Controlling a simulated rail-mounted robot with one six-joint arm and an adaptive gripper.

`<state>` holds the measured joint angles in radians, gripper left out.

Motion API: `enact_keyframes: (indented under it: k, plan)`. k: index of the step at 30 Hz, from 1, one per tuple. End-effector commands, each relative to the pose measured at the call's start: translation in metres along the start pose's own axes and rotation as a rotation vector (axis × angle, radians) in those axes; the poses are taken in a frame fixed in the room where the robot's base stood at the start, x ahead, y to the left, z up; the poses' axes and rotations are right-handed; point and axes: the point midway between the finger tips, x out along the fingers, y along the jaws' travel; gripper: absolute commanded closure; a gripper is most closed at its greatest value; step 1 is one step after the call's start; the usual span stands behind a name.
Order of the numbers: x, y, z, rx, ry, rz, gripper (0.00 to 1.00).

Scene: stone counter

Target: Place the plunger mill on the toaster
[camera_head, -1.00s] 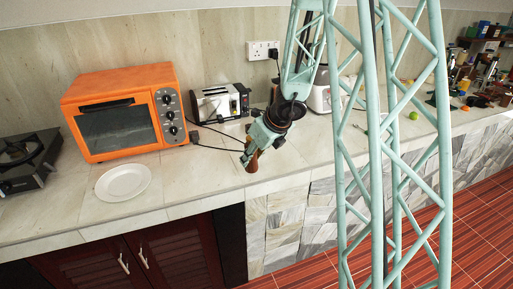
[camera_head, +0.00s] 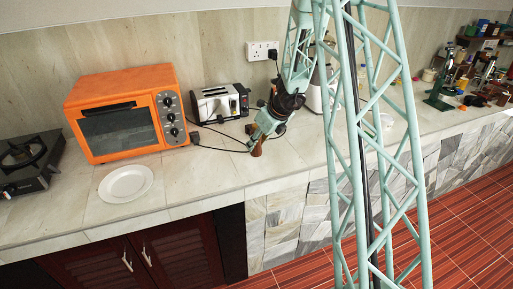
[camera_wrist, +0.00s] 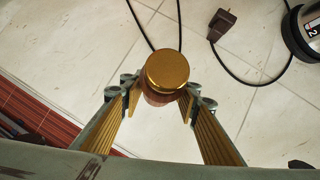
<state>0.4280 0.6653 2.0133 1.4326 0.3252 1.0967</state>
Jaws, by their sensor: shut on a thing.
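The plunger mill (camera_head: 257,149) is a small brown wooden piece near the front of the counter. In the wrist view its round gold top (camera_wrist: 167,70) shows between my fingers. My gripper (camera_head: 261,138) is shut on the mill and points down; its fingers (camera_wrist: 158,98) press on both sides. I cannot tell for sure whether the mill's base is clear of the counter. The toaster (camera_head: 218,103), silver with a dark end panel, stands on the counter by the wall, behind and left of my gripper.
An orange oven (camera_head: 122,112) stands left of the toaster. A white plate (camera_head: 126,183) lies in front of the oven, and a black stove (camera_head: 27,163) is at far left. A dark cable (camera_head: 222,141) crosses the counter by the toaster; its plug (camera_wrist: 221,24) lies near the mill.

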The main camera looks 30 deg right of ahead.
Motion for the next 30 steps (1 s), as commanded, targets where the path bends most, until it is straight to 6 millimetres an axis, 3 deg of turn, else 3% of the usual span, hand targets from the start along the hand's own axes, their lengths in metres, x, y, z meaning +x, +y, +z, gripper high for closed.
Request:
enact_keyframes:
  k: [16,30]
  plan:
    - [0.004,-0.005,0.002,0.001,0.0,0.0,0.84]
    - [0.033,-0.005,-0.015,0.0,0.0,-0.001,0.84]
